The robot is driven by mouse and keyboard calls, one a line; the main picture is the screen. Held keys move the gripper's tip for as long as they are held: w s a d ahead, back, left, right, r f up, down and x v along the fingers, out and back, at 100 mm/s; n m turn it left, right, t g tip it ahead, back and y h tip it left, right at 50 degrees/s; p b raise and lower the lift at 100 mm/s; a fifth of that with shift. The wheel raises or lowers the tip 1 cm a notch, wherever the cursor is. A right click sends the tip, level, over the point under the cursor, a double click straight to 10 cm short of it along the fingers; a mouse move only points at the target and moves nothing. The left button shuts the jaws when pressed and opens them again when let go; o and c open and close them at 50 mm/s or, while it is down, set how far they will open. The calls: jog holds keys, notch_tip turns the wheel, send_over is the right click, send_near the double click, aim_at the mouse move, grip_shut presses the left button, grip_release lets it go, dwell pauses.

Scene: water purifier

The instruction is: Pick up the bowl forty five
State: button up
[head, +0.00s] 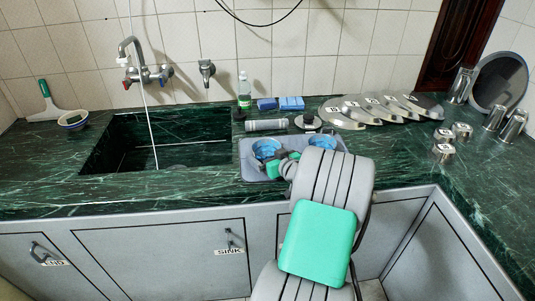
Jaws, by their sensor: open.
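A grey tray (250,172) sits on the green marble counter right of the sink, with two round blue bowl-like items in it. The left one (266,148) is near my gripper; the right one (322,142) is partly behind my arm. No number is readable on these, so I cannot tell which is bowl forty five. My gripper (272,167) is open, low over the tray. My arm hides part of the tray, and the exact fingertip gap is hard to see.
The sunken sink (165,145) with a thin water stream lies left. Behind the tray are a bottle (244,90), blue sponges (281,103) and a grey cylinder (267,125). Metal plates (375,107) and metal cups (462,131) stand right.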

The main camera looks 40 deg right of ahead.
jog(key=shift+s+f, duration=0.15)
jog(key=shift+f, duration=0.15)
jog(key=c, duration=1.3)
